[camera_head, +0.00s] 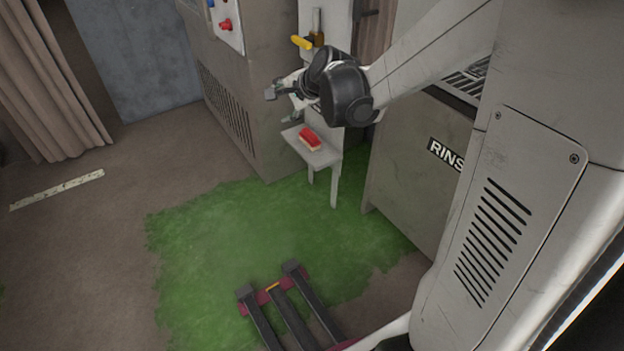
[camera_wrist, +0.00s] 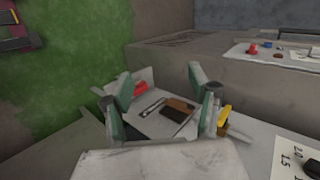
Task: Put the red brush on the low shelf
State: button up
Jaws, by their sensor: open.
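The red brush (camera_head: 310,138) has a pale lower side and lies flat on the small pale low shelf (camera_head: 325,157), which stands on thin legs. My gripper (camera_head: 281,105) is open and empty, above and a little left of the brush in the head view, apart from it. In the wrist view my gripper (camera_wrist: 163,96) shows its two green-grey fingers spread wide.
Between the fingers in the wrist view, a brown and dark block (camera_wrist: 178,109) and a thin metal tool (camera_wrist: 152,106) lie on a pale surface. A yellow handle (camera_head: 301,42) stands behind my gripper. A grey cabinet (camera_head: 232,92) and the RINSE unit (camera_head: 415,165) flank the shelf.

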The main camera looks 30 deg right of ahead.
jog(key=s+a+r+n+g+h, duration=0.1)
jog(key=s+a+n, duration=0.2)
jog(key=s+n, duration=0.4)
jog(key=s+a+r+n+g+h, duration=0.1)
jog(key=s+a+n, duration=0.3)
jog(key=s, duration=1.9)
jog(key=n, duration=0.4)
jog(key=shift+s+r+g+h, duration=0.3)
jog(key=shift+r, duration=0.05)
jog(key=shift+r, duration=0.1)
notch_tip(320, 180, up, 15)
jog(key=p, duration=1.5)
